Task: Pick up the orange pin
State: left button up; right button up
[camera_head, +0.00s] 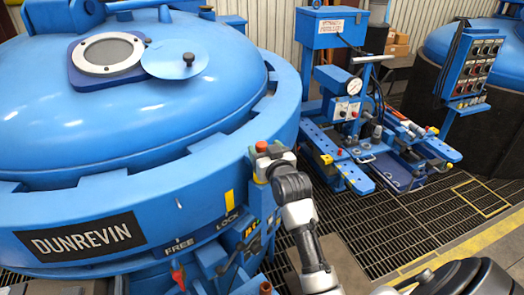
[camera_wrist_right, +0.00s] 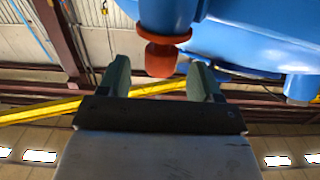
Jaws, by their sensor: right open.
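An orange-red pin (camera_head: 261,146) shows as a small cap at the furnace rim in the head view. My right gripper (camera_head: 268,163) is right at it, small and partly covered by my own wrist. In the right wrist view an orange, blunt-ended pin (camera_wrist_right: 160,58) juts from a blue cylindrical part. My right gripper (camera_wrist_right: 158,82) is open there, with its two greenish fingers on either side of the pin's end. A gap shows on each side; contact cannot be told. My left gripper does not show.
The big blue furnace (camera_head: 205,75) fills the left, its thick rim beside my right arm. A blue pump stand (camera_head: 330,100) with a gauge is behind. A control panel (camera_head: 475,62) stands at right. Open floor grating (camera_head: 420,225) lies to the right.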

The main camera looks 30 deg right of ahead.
aim_at(260, 142)
jog(key=x, duration=0.1)
jog(key=p+x, duration=0.1)
jog(key=x, duration=0.1)
jog(key=shift+w+r, duration=0.25)
jog(key=shift+w, duration=0.05)
jog(key=shift+w+d+f+p, duration=0.2)
jog(key=shift+w+p, duration=0.1)
jog(key=shift+w, duration=0.15)
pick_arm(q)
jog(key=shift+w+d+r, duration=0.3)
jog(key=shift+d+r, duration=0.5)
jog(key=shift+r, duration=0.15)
pick_arm(e)
jog(key=shift+s, duration=0.1)
jog(key=shift+c, duration=0.8)
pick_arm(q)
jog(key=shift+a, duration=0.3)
pick_arm(e)
jog(key=c, duration=1)
